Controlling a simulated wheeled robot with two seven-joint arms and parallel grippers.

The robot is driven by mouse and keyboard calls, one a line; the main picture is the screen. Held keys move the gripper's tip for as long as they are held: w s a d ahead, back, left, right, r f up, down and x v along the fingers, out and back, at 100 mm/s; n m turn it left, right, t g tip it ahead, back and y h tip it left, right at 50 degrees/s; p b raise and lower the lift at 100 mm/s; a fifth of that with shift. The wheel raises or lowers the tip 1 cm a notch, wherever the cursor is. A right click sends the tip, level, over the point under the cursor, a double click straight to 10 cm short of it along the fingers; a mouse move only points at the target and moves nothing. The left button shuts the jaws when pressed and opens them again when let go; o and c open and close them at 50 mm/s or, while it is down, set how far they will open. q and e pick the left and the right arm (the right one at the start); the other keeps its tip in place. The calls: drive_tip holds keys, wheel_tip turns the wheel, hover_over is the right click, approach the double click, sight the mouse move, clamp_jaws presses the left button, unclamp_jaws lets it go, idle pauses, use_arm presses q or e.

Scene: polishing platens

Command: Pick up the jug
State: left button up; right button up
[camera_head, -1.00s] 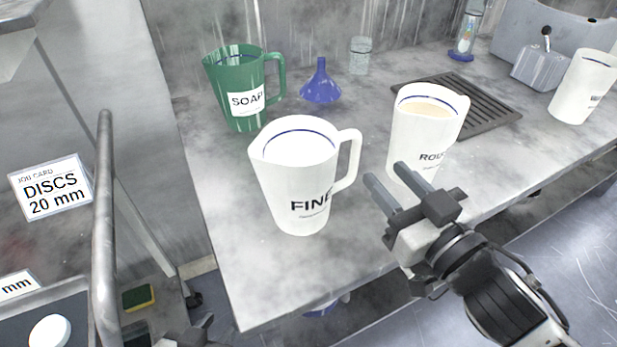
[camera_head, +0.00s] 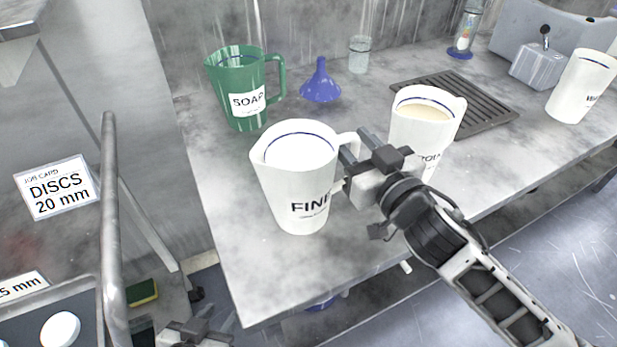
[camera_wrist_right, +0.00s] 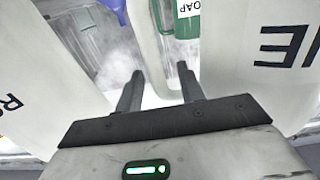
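A white jug marked FINE (camera_head: 290,185) stands upright near the bench's front left; its pale contents show inside. My right gripper (camera_head: 352,148) is at its handle, fingers pointing left. In the right wrist view the fingers (camera_wrist_right: 160,80) are apart, with the white handle (camera_wrist_right: 150,45) running between them; I see no clear grip. A second white jug, its label partly hidden (camera_head: 420,125), stands just right of my right gripper and holds beige liquid. A green SOAP jug (camera_head: 236,85) stands behind left. My left gripper (camera_head: 200,325) is low at the bottom edge, its fingers unclear.
A blue funnel (camera_head: 320,85), a glass (camera_head: 359,55) and a dark drain grid (camera_head: 470,100) lie behind. Another white jug (camera_head: 580,90) stands far right. A vertical rail (camera_head: 110,220) and a tray with white discs (camera_head: 60,328) are at left.

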clamp_jaws()
idle(0.6)
idle(0.6)
drive_tip(key=shift+r, duration=0.3)
